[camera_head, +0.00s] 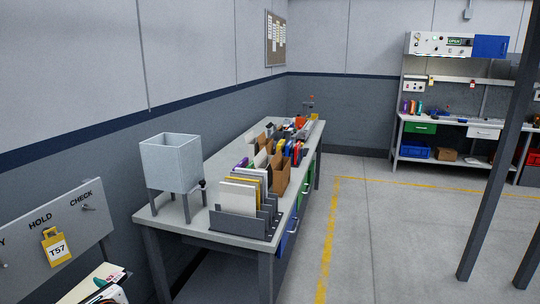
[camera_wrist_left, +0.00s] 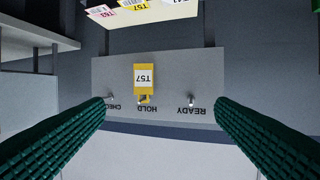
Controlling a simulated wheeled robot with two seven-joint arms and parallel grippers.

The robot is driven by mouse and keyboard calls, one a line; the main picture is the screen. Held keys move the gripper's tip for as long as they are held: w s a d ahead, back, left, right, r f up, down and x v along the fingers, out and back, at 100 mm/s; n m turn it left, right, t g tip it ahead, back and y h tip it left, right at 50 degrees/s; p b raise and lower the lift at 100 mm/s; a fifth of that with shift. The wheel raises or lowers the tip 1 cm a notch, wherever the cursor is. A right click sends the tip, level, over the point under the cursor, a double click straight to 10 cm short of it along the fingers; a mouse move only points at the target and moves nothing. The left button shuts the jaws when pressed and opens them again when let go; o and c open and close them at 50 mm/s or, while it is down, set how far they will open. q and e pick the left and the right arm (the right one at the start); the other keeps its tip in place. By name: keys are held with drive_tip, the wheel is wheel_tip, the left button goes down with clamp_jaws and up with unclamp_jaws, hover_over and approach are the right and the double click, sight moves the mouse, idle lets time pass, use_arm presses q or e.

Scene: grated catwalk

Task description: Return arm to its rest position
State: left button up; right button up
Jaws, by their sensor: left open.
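My left gripper (camera_wrist_left: 160,106) shows in the left wrist view as two green ribbed fingers spread wide apart, with nothing between them. Beyond the fingers is a grey hook board (camera_wrist_left: 112,75), upside down in this view, lettered CHECK, HOLD and READY. A yellow tag (camera_wrist_left: 145,92) marked T57 hangs from the HOLD hook, apart from the fingers. In the head view the same board (camera_head: 22,268) stands at the lower left, with the yellow tag (camera_head: 56,258) hanging below HOLD. I cannot make out either gripper in the head view.
Several tags or cards (camera_wrist_left: 133,5) show at the wrist view's top edge. A long workbench (camera_head: 160,218) with a grey bin (camera_head: 170,165) and file racks runs along the wall. Floor right of it (camera_head: 400,235) is clear up to a dark post (camera_head: 497,185).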

use_arm(q)
drive_tip(key=s+d+f+n+g+h, duration=0.2)
drive_tip(key=s+d+f+n+h, duration=0.55)
drive_tip(key=s+d+f, duration=0.4)
drive_tip(key=s+d+f+n+g+h, duration=0.1)
drive_tip(key=s+d+f+n+h, duration=0.2)
drive_tip(key=s+d+n, duration=0.35)
drive_tip(key=s+d+f+n+g+h, duration=0.1)
drive_tip(key=s+d+f+n+h, duration=0.15)
drive_tip(key=s+n, duration=0.6)
wheel_tip(320, 180, down, 29)
drive_tip(key=s+g, duration=0.2)
drive_tip(key=s, duration=0.1)
drive_tip(key=s+a+f+g, duration=0.1)
drive_tip(key=s+a+f, duration=0.1)
drive_tip(key=s+f, duration=1.1)
drive_tip(key=shift+s+a+f+m, duration=0.3)
drive_tip(key=shift+s+a+m, duration=0.05)
drive_tip(key=shift+s, duration=0.6)
use_arm(e)
drive_tip(key=shift+w+a+f, duration=0.25)
drive_tip(key=shift+w+a, duration=0.1)
drive_tip(key=shift+a, duration=0.1)
